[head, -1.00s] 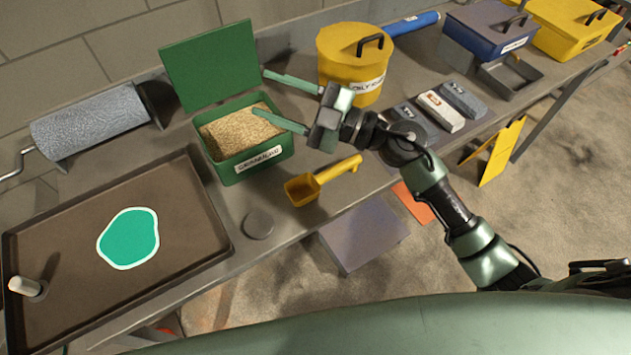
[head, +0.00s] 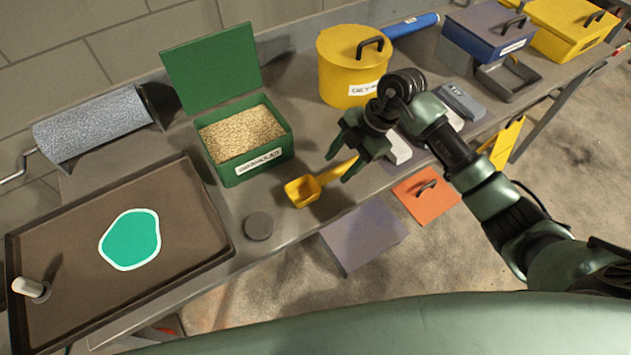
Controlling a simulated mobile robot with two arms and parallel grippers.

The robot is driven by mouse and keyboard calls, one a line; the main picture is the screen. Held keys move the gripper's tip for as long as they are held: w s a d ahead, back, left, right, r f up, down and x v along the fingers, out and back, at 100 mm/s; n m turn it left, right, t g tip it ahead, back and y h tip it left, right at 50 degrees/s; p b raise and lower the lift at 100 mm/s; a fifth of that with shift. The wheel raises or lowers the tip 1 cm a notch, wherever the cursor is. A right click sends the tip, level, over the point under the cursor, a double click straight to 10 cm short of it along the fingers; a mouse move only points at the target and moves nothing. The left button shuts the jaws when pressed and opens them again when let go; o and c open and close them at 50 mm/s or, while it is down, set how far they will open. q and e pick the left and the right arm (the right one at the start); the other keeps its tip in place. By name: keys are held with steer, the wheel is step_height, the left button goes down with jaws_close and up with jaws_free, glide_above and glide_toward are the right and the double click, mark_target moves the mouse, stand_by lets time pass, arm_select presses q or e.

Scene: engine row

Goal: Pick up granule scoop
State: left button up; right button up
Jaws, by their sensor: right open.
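The yellow granule scoop (head: 303,190) lies on the bench in front of the green granule box, its bowl to the left and its handle pointing up to the right. My right gripper (head: 337,168) is open, with its fingers pointing left and down around the end of the scoop's handle. I cannot tell whether the fingers touch the handle, and they hide part of its end. The green box (head: 252,172) has its lid raised and is full of tan granules (head: 240,130). My left gripper is not in view.
A yellow lidded bucket (head: 345,70) stands behind my right gripper. A grey disc (head: 259,226) lies left of the scoop near the bench's front edge. A dark tray (head: 195,250) with a green patch (head: 130,239) fills the left. Pale blocks (head: 398,150) lie under my right arm.

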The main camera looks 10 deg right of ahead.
mark_target(335, 172)
steer(key=x, duration=0.3)
steer(key=shift+a+f+p, duration=0.1)
steer(key=shift+f+p, duration=0.2)
steer(key=shift+f, duration=0.05)
steer(key=shift+f, duration=0.25)
stand_by(0.3)
jaws_close()
